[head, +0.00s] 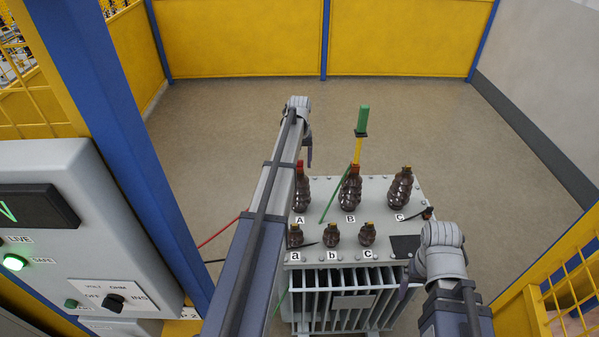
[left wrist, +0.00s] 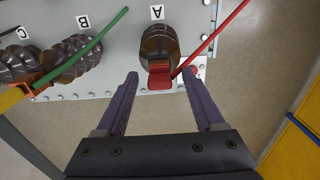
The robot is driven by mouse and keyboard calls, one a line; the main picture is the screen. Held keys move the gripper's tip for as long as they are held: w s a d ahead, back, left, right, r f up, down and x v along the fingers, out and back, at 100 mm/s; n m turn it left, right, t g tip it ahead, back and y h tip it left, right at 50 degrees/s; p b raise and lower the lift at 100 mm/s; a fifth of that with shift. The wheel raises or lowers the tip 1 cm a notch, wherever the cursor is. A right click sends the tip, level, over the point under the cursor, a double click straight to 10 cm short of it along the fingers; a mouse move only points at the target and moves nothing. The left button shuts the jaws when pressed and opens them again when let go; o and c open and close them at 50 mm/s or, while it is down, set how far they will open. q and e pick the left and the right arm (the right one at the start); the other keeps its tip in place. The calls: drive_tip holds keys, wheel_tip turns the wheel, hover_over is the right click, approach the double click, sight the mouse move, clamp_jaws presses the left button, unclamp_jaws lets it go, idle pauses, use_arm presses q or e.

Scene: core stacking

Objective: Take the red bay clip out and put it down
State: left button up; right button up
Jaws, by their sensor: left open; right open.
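The red bay clip (left wrist: 160,79) sits on the top of the brown bushing marked A (left wrist: 158,43), with a red lead running up to the right. In the head view the clip (head: 299,164) shows small beside my left arm. My left gripper (left wrist: 161,74) is open, with one purple finger on each side of the clip. Gaps show between fingers and clip; I cannot tell their relative height. In the head view my left gripper (head: 309,152) is mostly hidden by its wrist. My right gripper (head: 405,283) is open at the front right of the transformer.
The grey transformer (head: 345,188) carries several brown bushings. A green-handled piece (head: 362,120) with a yellow part stands at bushing B (head: 350,190), trailing a green lead. A control panel (head: 100,235) stands at left. Yellow fencing surrounds open floor.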

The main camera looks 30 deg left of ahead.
use_arm(q)
clamp_jaws()
idle(0.6)
